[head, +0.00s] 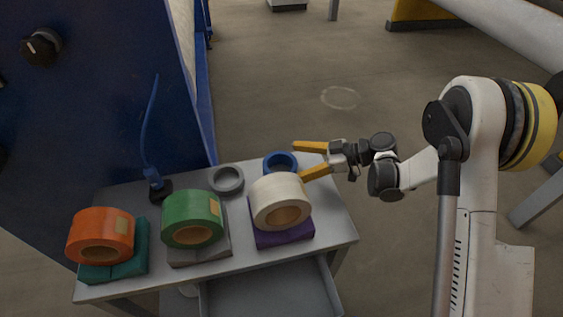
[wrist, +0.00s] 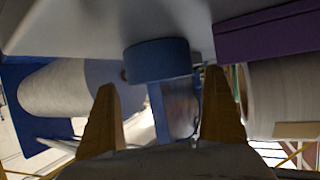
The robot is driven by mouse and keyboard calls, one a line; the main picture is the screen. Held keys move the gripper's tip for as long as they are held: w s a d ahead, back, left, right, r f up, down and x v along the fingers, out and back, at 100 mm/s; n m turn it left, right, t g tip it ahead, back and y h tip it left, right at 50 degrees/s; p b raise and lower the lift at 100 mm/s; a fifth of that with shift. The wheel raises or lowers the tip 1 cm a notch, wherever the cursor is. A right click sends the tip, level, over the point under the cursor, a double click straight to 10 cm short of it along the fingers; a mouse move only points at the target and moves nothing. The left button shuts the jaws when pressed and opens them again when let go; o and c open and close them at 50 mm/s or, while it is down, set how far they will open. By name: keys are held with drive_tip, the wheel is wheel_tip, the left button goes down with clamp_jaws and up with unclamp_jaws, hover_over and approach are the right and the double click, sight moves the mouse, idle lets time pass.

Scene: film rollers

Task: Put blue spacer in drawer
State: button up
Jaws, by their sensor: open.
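The blue spacer (head: 268,167) is a ring lying flat near the back right of the table top, behind the white roll. My gripper (head: 298,163) comes in from the right with its orange fingers open and apart, the tips close to the spacer. In the wrist view the spacer (wrist: 158,60) shows just beyond and between the open fingertips (wrist: 160,85), not clasped. The grey drawer (head: 265,290) is pulled out at the front of the table, and the part in view looks empty.
A white roll (head: 279,190) on a purple block stands in front of the spacer. A grey ring (head: 226,179), a green roll (head: 191,208) and an orange roll (head: 90,228) are further left. A blue machine (head: 90,100) stands behind. Floor is free behind the table.

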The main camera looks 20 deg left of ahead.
drive_tip(key=p+v, duration=0.1)
drive_tip(key=v, duration=0.6)
drive_tip(key=shift+d+r+p, duration=0.2)
drive_tip(key=shift+d+p, duration=0.15)
drive_tip(key=s+d+r+m+t+h, duration=0.3)
drive_tip(key=d+r+m, duration=0.2)
drive_tip(key=r, duration=0.2)
drive_tip(key=s+d+r+m+t+h, duration=0.2)
drive_tip(key=s+d+r+m+h, duration=0.1)
drive_tip(key=d+r+m, duration=0.3)
drive_tip(key=s+d+r+m+t+h, duration=0.3)
drive_tip(key=s+d+m+h, duration=0.4)
drive_tip(key=s+d, duration=0.6)
drive_tip(key=shift+s+d+r+m+t, duration=0.2)
drive_tip(key=shift+s+d+m+t, duration=0.2)
drive_tip(key=shift+d+m+t, duration=0.45)
